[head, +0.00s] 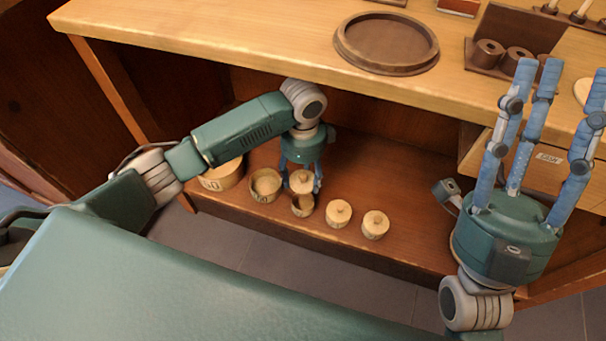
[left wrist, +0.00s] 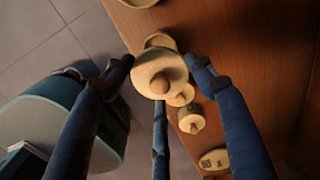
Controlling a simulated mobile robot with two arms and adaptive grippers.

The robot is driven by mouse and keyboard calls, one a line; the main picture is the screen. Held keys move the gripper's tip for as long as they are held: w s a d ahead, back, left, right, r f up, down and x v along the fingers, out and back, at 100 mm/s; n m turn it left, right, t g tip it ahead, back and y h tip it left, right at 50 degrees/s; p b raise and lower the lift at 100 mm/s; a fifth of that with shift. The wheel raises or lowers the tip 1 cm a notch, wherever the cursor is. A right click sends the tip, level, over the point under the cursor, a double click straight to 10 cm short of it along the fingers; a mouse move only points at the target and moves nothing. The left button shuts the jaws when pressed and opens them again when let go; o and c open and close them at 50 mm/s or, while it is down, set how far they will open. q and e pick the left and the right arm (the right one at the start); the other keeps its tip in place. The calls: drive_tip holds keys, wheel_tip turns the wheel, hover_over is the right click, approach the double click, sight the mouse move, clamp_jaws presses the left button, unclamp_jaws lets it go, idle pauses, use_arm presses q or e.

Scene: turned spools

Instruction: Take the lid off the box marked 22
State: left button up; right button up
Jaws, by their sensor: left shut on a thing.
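My left gripper (head: 302,188) points down over the lower shelf. It is shut on a round pale wooden lid (head: 302,178) with a knob; in the left wrist view the lid (left wrist: 162,82) sits between the fingers. Just below the lid in the head view is a small round wooden box (head: 303,205), with its dark inside showing; its rim (left wrist: 160,40) shows past the lid in the left wrist view. The lid looks lifted off this box. I cannot read the number on it. My right gripper (head: 552,82) is empty, its fingers spread and pointing up.
On the shelf to the left stand an open round box (head: 266,184) and a larger box (head: 222,176). To the right are two small lidded boxes (head: 339,213) (head: 375,224). The worktop above carries a round brown tray (head: 386,43). Bare shelf lies further right.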

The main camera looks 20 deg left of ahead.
use_arm(q)
drive_tip(key=shift+r+p, duration=0.3)
drive_tip(key=shift+p, duration=0.2)
use_arm(e)
drive_tip(key=w+f+g, duration=0.2)
drive_tip(key=w, duration=0.1)
drive_tip(key=w+f+h, duration=0.1)
drive_tip(key=shift+w+a+g, duration=0.35)
drive_tip(key=shift+a+g, duration=0.05)
